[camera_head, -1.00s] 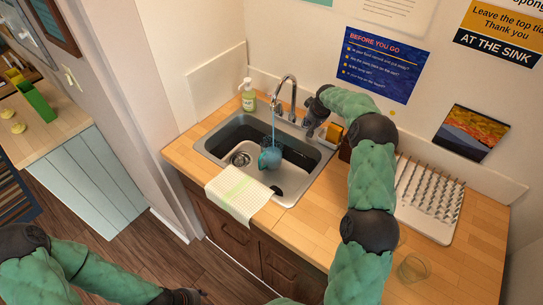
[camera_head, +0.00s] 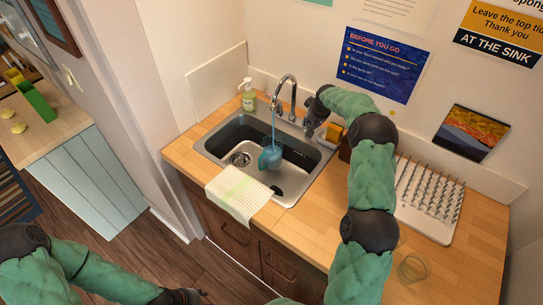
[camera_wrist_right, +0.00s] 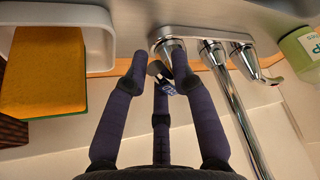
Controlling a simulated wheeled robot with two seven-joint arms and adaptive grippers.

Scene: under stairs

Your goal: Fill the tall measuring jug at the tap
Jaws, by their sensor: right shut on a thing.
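The measuring jug (camera_head: 270,158) stands in the sink (camera_head: 238,135) under the tap (camera_head: 287,92), and looks blue inside. A thin bluish stream (camera_head: 273,122) runs from the spout down into it. Its scale marks are too small to read. My right gripper (camera_head: 308,124) is at the tap's right-hand side. In the right wrist view its fingers (camera_wrist_right: 160,72) are shut on a tap handle (camera_wrist_right: 166,52), which they partly hide. My left gripper (camera_head: 186,297) is low at the bottom edge, away from the counter; its fingers are too unclear to judge.
A soap bottle (camera_head: 248,95) stands behind the sink. A yellow sponge (camera_wrist_right: 45,70) sits in a white holder beside the right gripper. A towel (camera_head: 238,195) hangs over the front edge. A drying rack (camera_head: 428,205) and a clear glass (camera_head: 413,268) are to the right.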

